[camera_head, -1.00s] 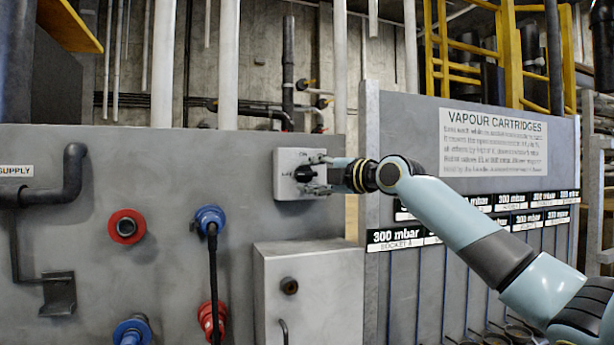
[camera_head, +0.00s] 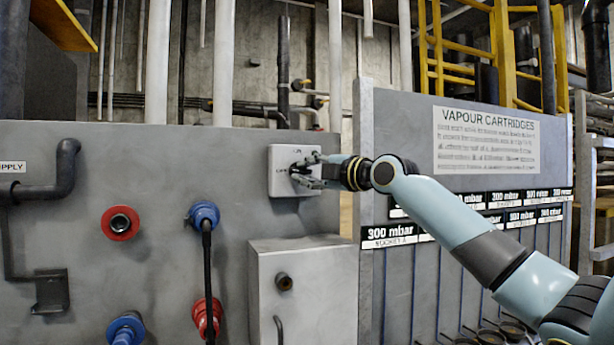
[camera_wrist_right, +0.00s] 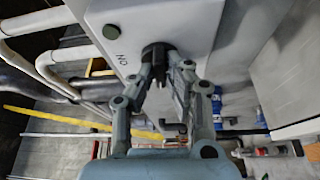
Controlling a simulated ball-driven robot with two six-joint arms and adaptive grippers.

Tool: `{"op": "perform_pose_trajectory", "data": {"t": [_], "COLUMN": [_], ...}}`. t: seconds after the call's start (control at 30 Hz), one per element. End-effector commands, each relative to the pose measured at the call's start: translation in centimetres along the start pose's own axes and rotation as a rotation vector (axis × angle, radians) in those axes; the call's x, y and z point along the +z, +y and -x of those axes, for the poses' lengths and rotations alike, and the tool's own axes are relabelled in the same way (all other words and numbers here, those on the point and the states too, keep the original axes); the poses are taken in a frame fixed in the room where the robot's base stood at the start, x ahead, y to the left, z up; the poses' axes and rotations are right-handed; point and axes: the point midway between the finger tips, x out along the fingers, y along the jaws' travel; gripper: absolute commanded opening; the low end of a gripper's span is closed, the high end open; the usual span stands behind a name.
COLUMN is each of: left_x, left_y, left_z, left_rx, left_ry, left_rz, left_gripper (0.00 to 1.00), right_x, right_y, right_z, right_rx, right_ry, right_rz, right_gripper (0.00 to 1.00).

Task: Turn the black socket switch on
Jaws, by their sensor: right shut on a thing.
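The black switch (camera_wrist_right: 154,52) is a dark knob on a light grey box (camera_head: 281,178) on the upper right of the grey panel. ON is printed above the knob and OFF to its left in the head view. My right gripper (camera_head: 303,172) reaches the box from the right. In the right wrist view, my right gripper (camera_wrist_right: 160,72) has its fingertips closed on the black knob, just beside the ON label. The fingers hide most of the knob in the head view, so its exact angle is unclear. My left gripper is not in view.
The panel holds a red socket (camera_head: 121,223), a blue socket with a black cable (camera_head: 207,262), and a red plug (camera_head: 203,318). A grey cabinet (camera_head: 315,290) juts out below the switch box. A vapour cartridges board (camera_head: 490,140) stands right, behind my arm.

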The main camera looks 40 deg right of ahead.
Motion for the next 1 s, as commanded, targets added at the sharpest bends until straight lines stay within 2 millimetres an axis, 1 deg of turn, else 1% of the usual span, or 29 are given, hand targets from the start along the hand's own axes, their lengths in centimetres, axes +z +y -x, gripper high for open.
{"op": "perform_pose_trajectory", "data": {"t": [0.03,0.2,0.4,0.57,0.87,1.0], "left_x": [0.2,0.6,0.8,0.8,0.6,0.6], "left_y": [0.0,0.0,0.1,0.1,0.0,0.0], "left_z": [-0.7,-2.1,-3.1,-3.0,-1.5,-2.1], "left_rx": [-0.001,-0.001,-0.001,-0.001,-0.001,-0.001], "left_ry": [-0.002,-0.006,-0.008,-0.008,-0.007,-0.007], "left_rz": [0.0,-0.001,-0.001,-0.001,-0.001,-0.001], "left_gripper": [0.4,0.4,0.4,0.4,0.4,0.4], "right_x": [0.0,0.0,-0.1,-0.1,-0.3,-0.3], "right_y": [-0.5,-0.6,-0.7,-0.6,-0.6,-0.9], "right_z": [0.0,0.0,0.0,-0.1,-0.1,-0.1], "right_rx": [0.01,0.062,0.132,0.189,0.298,0.35], "right_ry": [0.0,0.001,0.001,0.0,-0.002,-0.001], "right_rz": [-0.027,-0.151,-0.325,-0.466,-0.727,-0.846], "right_gripper": [0.0,0.0,0.0,0.0,0.0,0.0]}}
